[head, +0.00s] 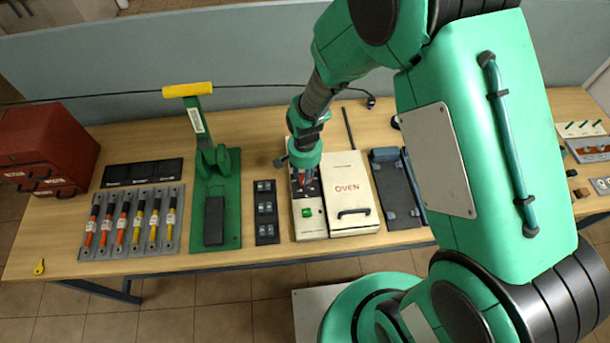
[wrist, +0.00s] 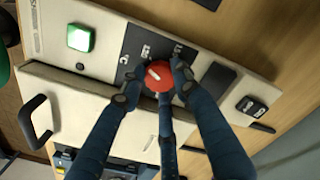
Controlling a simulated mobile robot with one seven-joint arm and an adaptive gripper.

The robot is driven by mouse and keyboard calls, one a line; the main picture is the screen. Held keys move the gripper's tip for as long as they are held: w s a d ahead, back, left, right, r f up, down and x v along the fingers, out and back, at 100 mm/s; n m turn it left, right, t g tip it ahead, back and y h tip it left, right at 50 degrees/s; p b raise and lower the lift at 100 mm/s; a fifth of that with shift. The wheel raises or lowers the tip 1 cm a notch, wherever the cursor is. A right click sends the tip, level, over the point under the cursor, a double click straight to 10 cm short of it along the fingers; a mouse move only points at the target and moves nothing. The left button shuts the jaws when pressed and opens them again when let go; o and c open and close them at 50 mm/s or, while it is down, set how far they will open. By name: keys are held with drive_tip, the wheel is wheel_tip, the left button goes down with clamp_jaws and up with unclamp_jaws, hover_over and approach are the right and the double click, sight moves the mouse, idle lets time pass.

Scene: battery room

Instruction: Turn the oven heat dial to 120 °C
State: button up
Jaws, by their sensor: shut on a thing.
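The oven (head: 351,190) is a cream box on the table with "OVEN" on its lid and a dark handle at the front. Its control panel (head: 310,224) runs along the left side. The heat dial (wrist: 157,76) is a red knob with a white pointer mark, on a dark plate with markings too small to read surely. My gripper (wrist: 155,85) is shut on the dial, with fingers on both sides of it. In the head view my gripper (head: 304,178) reaches down onto the panel and mostly hides the dial. A green lit button (wrist: 80,38) sits on the same panel.
Left of the oven are a dark switch block (head: 266,212), a green press with a yellow handle (head: 187,89), a rack of coloured tools (head: 131,222) and a red cabinet (head: 42,150). A dark board (head: 399,190) lies right of the oven. A wall panel stands behind.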

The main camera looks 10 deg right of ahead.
drive_tip(key=shift+m, duration=0.8)
drive_tip(key=o, duration=1.2)
drive_tip(key=shift+c, duration=0.2)
wheel_tip(320, 180, up, 12)
drive_tip(key=shift+r, duration=0.1)
